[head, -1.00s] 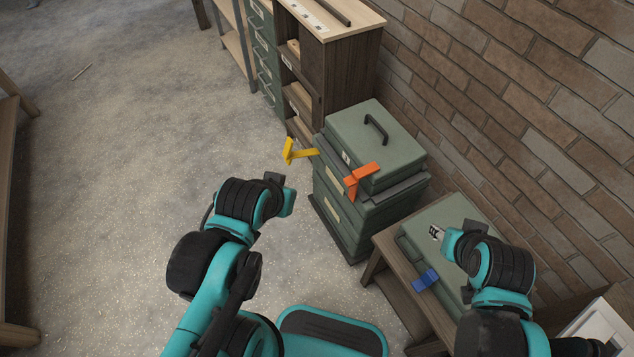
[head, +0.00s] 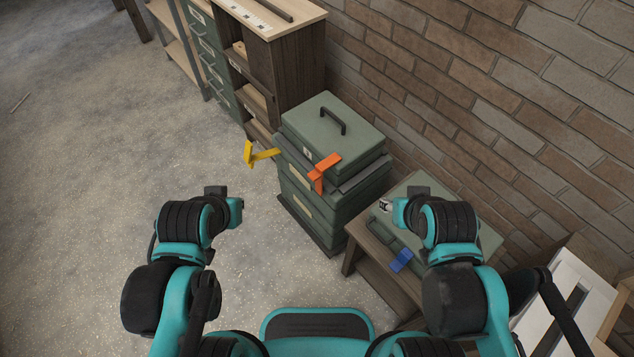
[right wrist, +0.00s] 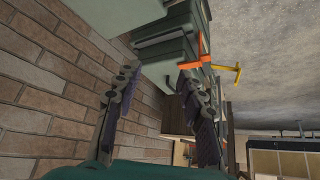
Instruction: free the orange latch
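The orange latch (head: 322,172) sits on the front of the upper green case (head: 335,137), at the lid edge. It also shows in the right wrist view (right wrist: 196,62), beyond my right gripper's fingers. My right gripper (right wrist: 158,72) is open and empty, with its two fingers spread apart. In the head view my right gripper (head: 386,206) is mostly hidden by its own wrist, right of and below the orange latch in the picture. My left gripper (head: 226,200) is left of the stacked cases, apart from the latch; its fingers cannot be made out.
A yellow latch (head: 262,155) sticks out left of the orange one. A blue latch (head: 401,260) is on a low green case on a wooden table (head: 378,268) beneath my right arm. A brick wall (head: 480,100) runs behind. The floor at left (head: 90,190) is clear.

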